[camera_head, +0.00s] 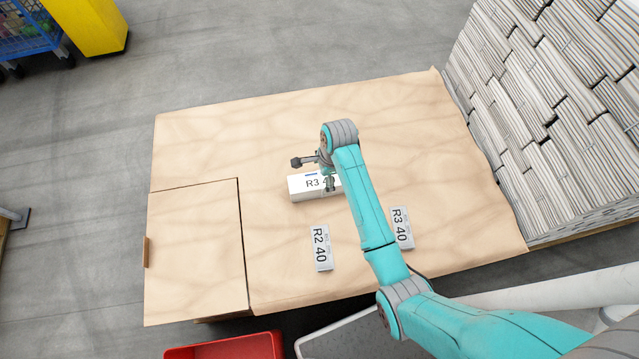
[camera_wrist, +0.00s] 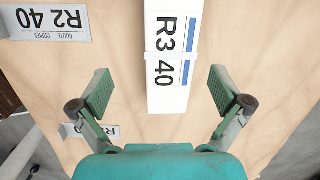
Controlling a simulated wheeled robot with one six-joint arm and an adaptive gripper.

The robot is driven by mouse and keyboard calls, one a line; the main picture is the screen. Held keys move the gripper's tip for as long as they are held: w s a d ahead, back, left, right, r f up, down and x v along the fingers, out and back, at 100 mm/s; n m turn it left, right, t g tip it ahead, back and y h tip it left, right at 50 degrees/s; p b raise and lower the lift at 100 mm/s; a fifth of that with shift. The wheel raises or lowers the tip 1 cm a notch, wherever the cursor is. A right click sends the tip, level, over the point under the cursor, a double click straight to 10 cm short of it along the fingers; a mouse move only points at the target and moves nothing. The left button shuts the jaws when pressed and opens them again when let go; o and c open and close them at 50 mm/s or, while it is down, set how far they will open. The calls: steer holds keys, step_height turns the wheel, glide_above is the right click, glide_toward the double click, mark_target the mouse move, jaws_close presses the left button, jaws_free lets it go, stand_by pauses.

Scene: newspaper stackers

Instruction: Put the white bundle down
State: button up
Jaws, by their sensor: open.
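The white bundle (camera_head: 300,188) is a white block marked "R3 40" with a blue stripe, near the middle of the brown-covered table (camera_head: 225,130). It appears to rest on the table. My gripper (camera_head: 313,174) is at the bundle and partly covers it in the head view. In the wrist view the bundle (camera_wrist: 172,80) lies between the two spread fingers of my gripper (camera_wrist: 160,85), with a gap on each side. The fingers are open and do not appear to touch it. Its far end runs out of the wrist view.
A grey "R2 40" card (camera_head: 322,250) and a grey "R3 40" card (camera_head: 402,228) lie on the table's near side. Tall newspaper stacks (camera_head: 550,110) stand at the right. A red bin (camera_head: 225,347) is at the near edge. The table's far and left parts are clear.

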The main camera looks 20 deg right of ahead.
mark_target(320, 179)
steer(key=shift+w+r+m+g, duration=0.3)
steer(key=shift+w+r+m, duration=0.1)
steer(key=shift+w+r, duration=0.4)
steer(key=f, duration=0.5)
steer(key=shift+w+a, duration=0.1)
steer(key=shift+a, duration=0.2)
steer(key=f, duration=0.4)
steer(key=shift+d+f, duration=0.2)
steer(key=shift+w+f, duration=0.1)
steer(key=shift+f, duration=0.5)
steer(key=c, duration=1.7)
steer(key=shift+c, duration=1)
steer(key=shift+r, duration=0.1)
steer(key=shift+w+r, duration=0.1)
